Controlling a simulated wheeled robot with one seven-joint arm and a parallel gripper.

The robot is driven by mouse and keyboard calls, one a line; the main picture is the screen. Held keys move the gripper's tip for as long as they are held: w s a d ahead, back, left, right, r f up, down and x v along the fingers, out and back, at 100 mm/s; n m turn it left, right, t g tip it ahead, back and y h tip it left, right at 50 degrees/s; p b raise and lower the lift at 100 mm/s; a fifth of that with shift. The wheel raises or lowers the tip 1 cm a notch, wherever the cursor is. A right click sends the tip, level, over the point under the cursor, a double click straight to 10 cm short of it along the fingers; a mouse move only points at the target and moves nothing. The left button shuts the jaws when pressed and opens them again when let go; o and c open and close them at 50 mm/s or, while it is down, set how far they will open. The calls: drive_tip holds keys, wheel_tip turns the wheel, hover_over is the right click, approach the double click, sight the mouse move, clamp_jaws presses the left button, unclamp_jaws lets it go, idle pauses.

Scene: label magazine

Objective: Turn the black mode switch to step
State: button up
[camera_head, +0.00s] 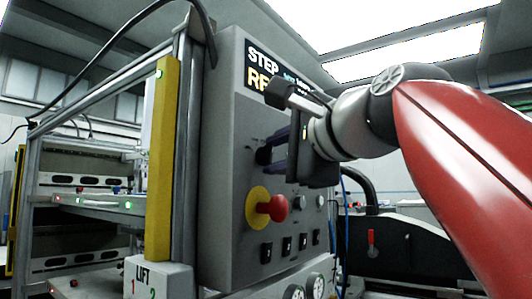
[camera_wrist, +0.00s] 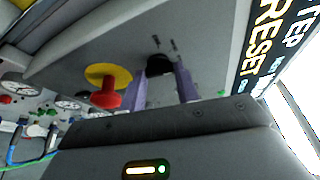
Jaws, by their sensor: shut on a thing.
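The black mode switch (camera_head: 262,155) is on the front of the grey control panel (camera_head: 225,190), above the yellow and red stop button. My gripper (camera_head: 273,153) reaches it from the right, with its purple fingers at the panel face. In the wrist view the black switch (camera_wrist: 160,63) shows between the two fingertips of my gripper (camera_wrist: 163,72), and they are shut on it. The fingers and gripper body partly hide it. Small marks sit beside the switch, too blurred to read, so its setting cannot be told.
A red stop button (camera_head: 277,208) on a yellow disc sits just below. Several black rocker switches (camera_head: 285,245) and gauges are lower down. A display (camera_head: 265,75) reading STEP and RE… is above. A yellow post (camera_head: 162,160) stands left of the panel.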

drive_tip(key=shift+m+g, duration=0.4)
drive_tip(key=shift+m, duration=0.5)
drive_tip(key=o, duration=1)
drive_tip(key=shift+c, duration=0.2)
drive_tip(key=v, duration=0.7)
drive_tip(key=shift+s+d, duration=0.2)
drive_tip(key=shift+s, duration=0.15)
drive_tip(key=shift+r, duration=0.1)
